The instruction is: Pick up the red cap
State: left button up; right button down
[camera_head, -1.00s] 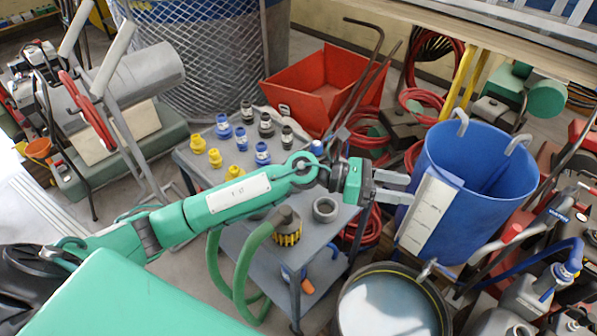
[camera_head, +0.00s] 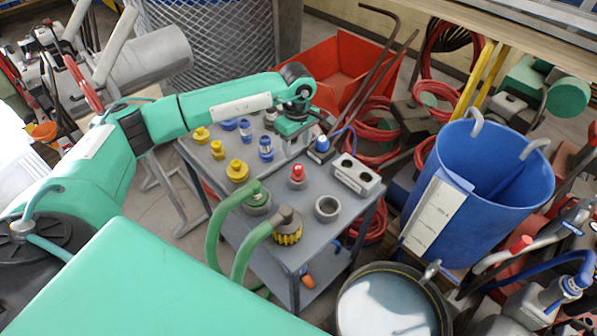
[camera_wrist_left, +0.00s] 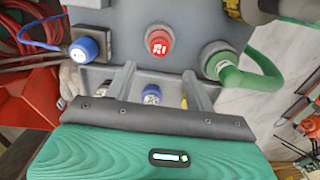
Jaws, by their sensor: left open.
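The red cap (camera_head: 298,172) sits upright on a grey fitting on the grey cart top (camera_head: 318,234). In the left wrist view the red cap (camera_wrist_left: 158,42) lies beyond the fingertips, roughly between their lines. My left gripper (camera_head: 293,150) is over the cart, behind the red cap in the head view, pointing down. Its fingers (camera_wrist_left: 160,76) are open, with nothing held between them. A blue-capped fitting (camera_wrist_left: 152,94) shows in the gap between the fingers, on the cart below. The red cap is not touched. My right gripper is not in view.
Yellow and blue fittings (camera_head: 238,171) stand left of the red cap. A green hose (camera_head: 222,222) arcs at the front. A grey two-hole block (camera_head: 356,177), blue cap (camera_head: 322,144) and grey ring (camera_head: 327,208) are to the right. A blue bucket (camera_head: 490,190) stands beyond the cart.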

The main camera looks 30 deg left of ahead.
pick_arm(q)
send_over(298, 167)
notch_tip(298, 167, down, 4)
jog(key=shift+a+f+p, duration=0.1)
jog(key=shift+p, duration=0.2)
jog(key=shift+f, duration=0.4)
notch_tip(298, 167, down, 4)
jog(key=shift+s+r+p, duration=0.1)
jog(key=shift+r+p, duration=0.05)
jog(key=shift+p, duration=0.85)
jog(key=shift+f, duration=0.55)
jog(key=c, duration=0.9)
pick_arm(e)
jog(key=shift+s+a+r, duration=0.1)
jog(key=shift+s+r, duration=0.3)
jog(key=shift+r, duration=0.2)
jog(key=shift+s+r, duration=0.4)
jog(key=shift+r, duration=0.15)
